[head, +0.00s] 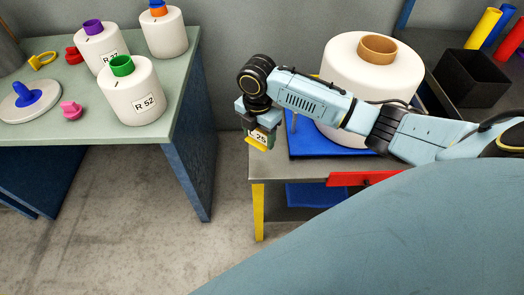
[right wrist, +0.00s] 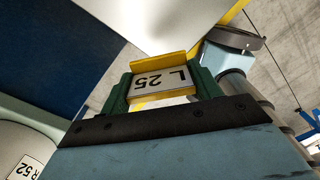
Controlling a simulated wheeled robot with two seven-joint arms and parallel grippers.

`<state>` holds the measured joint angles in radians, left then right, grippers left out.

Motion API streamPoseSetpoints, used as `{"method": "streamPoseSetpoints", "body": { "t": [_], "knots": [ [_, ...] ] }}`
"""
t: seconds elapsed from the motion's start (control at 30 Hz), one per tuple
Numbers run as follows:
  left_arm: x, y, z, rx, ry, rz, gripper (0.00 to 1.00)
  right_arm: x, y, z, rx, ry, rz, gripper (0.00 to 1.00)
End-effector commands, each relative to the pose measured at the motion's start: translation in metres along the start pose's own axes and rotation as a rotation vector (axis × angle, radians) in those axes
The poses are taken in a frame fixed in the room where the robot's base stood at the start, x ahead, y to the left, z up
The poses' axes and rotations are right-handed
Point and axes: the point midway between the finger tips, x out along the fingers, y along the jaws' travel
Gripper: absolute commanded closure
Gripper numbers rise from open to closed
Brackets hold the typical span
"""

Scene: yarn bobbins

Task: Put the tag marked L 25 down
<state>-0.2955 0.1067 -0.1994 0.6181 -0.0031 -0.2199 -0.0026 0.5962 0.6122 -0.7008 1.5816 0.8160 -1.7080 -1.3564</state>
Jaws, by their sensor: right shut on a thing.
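The tag (right wrist: 160,84) is a white plate marked L 25 in a yellow holder. In the head view the tag (head: 260,137) hangs below my right wrist, by the left edge of the grey table (head: 262,170). My right gripper (head: 258,132) is shut on it. In the right wrist view the green fingers of the right gripper (right wrist: 160,92) grip it from both sides, and its lettering appears upside down. Whether the tag is over the table or just beside its edge, I cannot tell. My left gripper is not in view.
A large white bobbin (head: 372,75) stands on a blue board (head: 308,145) on the grey table. A black bin (head: 472,80) is at right. The green table (head: 185,85) holds a bobbin marked R 52 (head: 132,92), other bobbins and small clips. Open floor lies between the tables.

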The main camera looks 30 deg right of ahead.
Motion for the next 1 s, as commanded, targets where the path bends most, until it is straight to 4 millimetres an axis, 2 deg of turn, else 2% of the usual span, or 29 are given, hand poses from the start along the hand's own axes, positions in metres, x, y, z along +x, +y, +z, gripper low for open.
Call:
{"method": "streamPoseSetpoints", "body": {
  "t": [0.2, 0.4, 0.53, 0.8, 1.0],
  "knots": [
    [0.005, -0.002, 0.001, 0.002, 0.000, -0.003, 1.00, 0.002, 0.007, 0.019, -0.392, 0.002, 0.004, 0.58],
    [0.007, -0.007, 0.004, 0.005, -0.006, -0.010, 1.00, 0.002, 0.011, 0.028, -0.609, 0.003, 0.008, 0.58],
    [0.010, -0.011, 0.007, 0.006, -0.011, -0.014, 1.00, 0.010, 0.011, 0.030, -0.661, 0.005, 0.006, 0.58],
    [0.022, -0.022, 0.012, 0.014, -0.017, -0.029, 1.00, 0.057, 0.011, 0.029, -0.669, 0.004, 0.006, 0.58],
    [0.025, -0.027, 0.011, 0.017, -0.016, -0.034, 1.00, 0.072, 0.011, 0.029, -0.668, 0.004, 0.007, 0.58]
  ]
}}
